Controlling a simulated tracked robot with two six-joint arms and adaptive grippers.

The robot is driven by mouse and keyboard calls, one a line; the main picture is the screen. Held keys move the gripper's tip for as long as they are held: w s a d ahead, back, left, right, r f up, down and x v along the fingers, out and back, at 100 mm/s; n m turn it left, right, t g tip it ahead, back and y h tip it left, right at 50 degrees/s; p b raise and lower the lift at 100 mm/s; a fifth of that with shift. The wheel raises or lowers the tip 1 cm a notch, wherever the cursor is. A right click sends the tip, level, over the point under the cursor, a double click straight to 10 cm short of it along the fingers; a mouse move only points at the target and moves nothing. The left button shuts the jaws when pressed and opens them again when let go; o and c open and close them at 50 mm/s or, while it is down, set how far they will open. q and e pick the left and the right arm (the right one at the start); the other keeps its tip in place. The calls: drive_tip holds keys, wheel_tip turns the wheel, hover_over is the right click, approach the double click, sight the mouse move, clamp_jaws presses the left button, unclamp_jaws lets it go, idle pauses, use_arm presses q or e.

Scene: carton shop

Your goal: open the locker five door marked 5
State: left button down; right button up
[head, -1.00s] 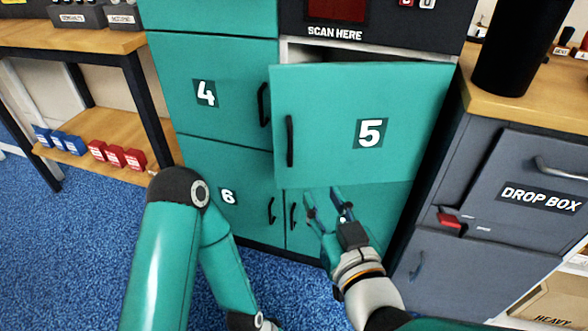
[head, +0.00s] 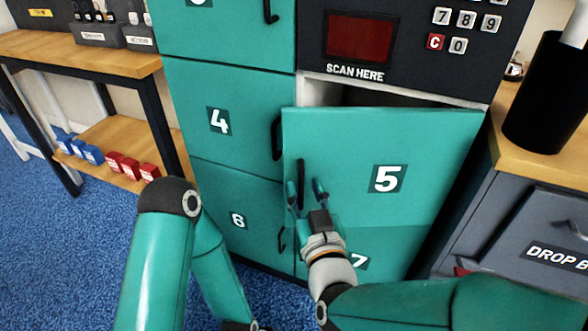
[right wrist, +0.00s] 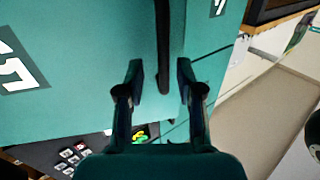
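The teal locker door marked 5 (head: 430,150) stands ajar, with a dark gap showing above its top edge. Its black vertical handle (head: 301,182) is near the left edge. My right gripper (head: 306,187) is at this handle, with its two fingers spread on either side of it. In the right wrist view the handle (right wrist: 163,45) runs down between the open fingertips (right wrist: 161,75), with clear space on both sides, and the number 5 panel (right wrist: 18,68) lies to the left. My left arm shows at the lower left, but its gripper is out of view.
Locker doors 4 (head: 245,105) and 6 (head: 230,200) are closed on the left; door 7 (head: 385,255) is below. A scan panel (head: 400,45) with keypad is above. A grey drop box (head: 540,215) stands right, under a wooden top with a black cylinder (head: 545,110).

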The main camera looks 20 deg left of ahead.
drive_tip(key=shift+x, duration=1.05)
drive_tip(key=shift+s+a, duration=0.1)
clamp_jaws()
